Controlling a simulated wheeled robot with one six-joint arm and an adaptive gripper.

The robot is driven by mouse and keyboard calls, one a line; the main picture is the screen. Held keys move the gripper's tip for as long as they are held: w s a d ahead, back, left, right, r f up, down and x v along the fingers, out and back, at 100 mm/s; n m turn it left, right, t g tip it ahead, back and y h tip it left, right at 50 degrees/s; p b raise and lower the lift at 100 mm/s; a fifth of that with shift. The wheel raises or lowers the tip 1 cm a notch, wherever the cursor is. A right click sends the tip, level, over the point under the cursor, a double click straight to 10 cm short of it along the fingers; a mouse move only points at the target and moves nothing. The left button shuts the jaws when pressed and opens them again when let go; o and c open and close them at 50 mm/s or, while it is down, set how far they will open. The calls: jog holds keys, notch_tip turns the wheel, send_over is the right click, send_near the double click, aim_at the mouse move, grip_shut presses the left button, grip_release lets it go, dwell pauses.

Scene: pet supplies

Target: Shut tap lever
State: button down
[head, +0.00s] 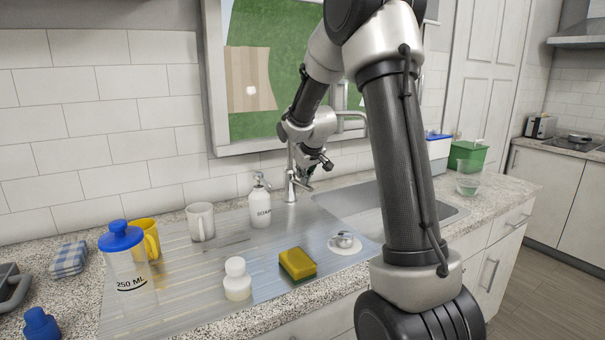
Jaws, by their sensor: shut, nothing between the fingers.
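The silver tap (291,186) stands behind the sink (345,206), against the tiled wall and window. My gripper (309,173) is shut and empty. It points down, close to the right side of the tap's body.
A white soap bottle (260,207) stands just left of the tap. A white mug (201,222), a yellow mug (146,236) and a blue-lidded bottle (127,268) stand farther left. A yellow sponge (297,263) lies in front. A green box (466,156) is at right.

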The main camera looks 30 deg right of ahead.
jog(key=shift+s+f, duration=0.35)
jog(key=shift+f, duration=0.15)
jog(key=w+r+v, duration=0.1)
jog(key=w+v, duration=0.1)
jog(key=v, duration=1.2)
jog(key=s+a+f+m+g, duration=0.1)
jog(key=s+f+g, duration=0.2)
jog(key=s+f, duration=0.35)
jog(key=s+a+r, duration=0.1)
jog(key=s+a, duration=0.1)
jog(key=s, duration=1.1)
jog(key=s+a+r+y, duration=0.1)
jog(key=s+a, duration=0.2)
jog(key=s, duration=1)
jog(key=shift+s+a+r+m, duration=0.2)
jog(key=shift+s+a+m, duration=0.05)
jog(key=shift+s+m, duration=0.05)
